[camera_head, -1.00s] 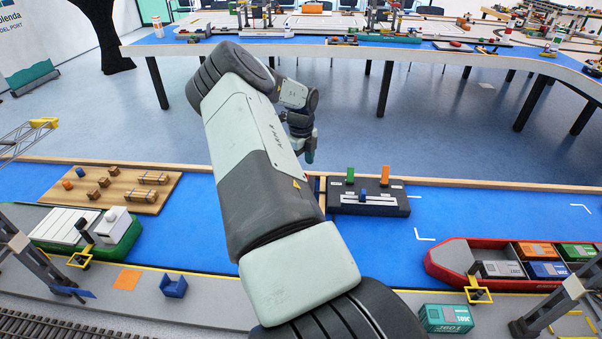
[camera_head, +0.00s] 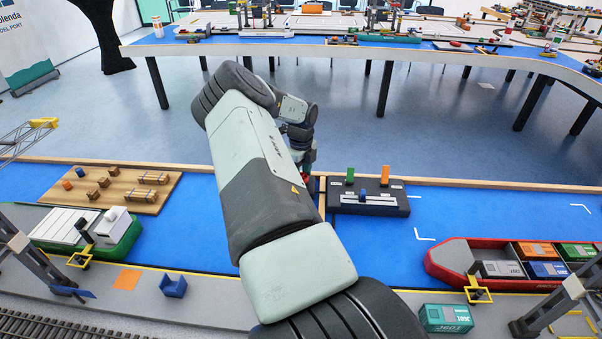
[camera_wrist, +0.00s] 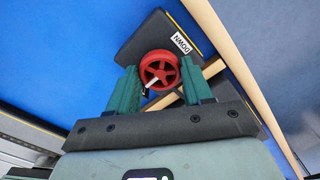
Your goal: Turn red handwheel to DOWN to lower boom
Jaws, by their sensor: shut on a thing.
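The red handwheel (camera_wrist: 160,69) with its spokes shows in the wrist view, on a dark panel (camera_wrist: 150,32) with a white label reading DOWN (camera_wrist: 181,43). My gripper (camera_wrist: 158,66) has its two teal fingers on either side of the wheel and is shut on it. A small whitish pointer or handle shows at the wheel's lower left. In the head view my arm hides most of the wheel and panel; only a bit of red shows near the gripper.
A dark control box (camera_head: 368,206) with green, orange and blue levers stands right of my arm. A wooden pallet board (camera_head: 110,190) and a green ship (camera_head: 85,235) lie left. A red ship (camera_head: 450,262) lies right. A wooden rail edges the blue table.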

